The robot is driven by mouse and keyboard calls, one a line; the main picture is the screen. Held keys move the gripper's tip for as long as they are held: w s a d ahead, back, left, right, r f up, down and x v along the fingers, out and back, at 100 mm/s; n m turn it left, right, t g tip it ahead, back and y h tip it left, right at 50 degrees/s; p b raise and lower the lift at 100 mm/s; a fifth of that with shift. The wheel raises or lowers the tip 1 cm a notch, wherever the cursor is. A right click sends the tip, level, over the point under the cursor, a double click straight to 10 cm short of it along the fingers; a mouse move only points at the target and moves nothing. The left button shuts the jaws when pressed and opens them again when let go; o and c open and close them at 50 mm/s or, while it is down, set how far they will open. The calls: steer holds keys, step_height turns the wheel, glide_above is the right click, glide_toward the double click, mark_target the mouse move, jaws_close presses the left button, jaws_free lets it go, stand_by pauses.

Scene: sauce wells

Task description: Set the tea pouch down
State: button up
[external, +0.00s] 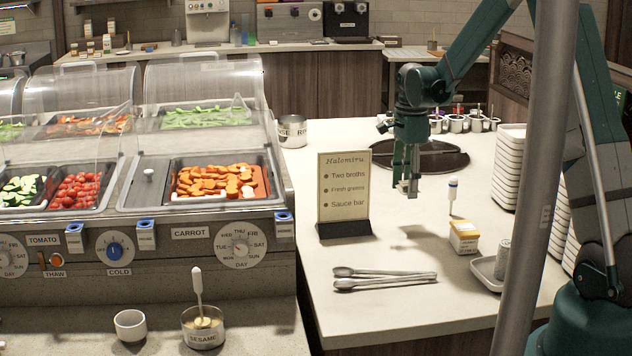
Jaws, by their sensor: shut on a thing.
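My gripper (408,187) hangs above the counter to the right of the menu sign, pointing down, with a shadow on the counter below it. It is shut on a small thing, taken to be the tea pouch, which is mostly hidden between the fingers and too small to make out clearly. The held thing is clear of the counter (390,260).
The menu sign (344,192) stands left of my gripper. Tongs (384,279) lie in front. Stacked white trays (508,165) are farther right. Counter between sign and box is clear.

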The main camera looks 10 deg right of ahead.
glide_above(410, 235)
steer(key=shift+w+m, duration=0.1)
steer(key=shift+m, duration=0.2)
steer(key=shift+f, duration=3.1)
steer(key=shift+f+b, duration=0.4)
steer(key=shift+f, duration=1.5)
steer(key=shift+f, duration=0.1)
steer(key=o, duration=0.4)
steer(key=shift+f, duration=0.1)
steer(key=o, duration=0.5)
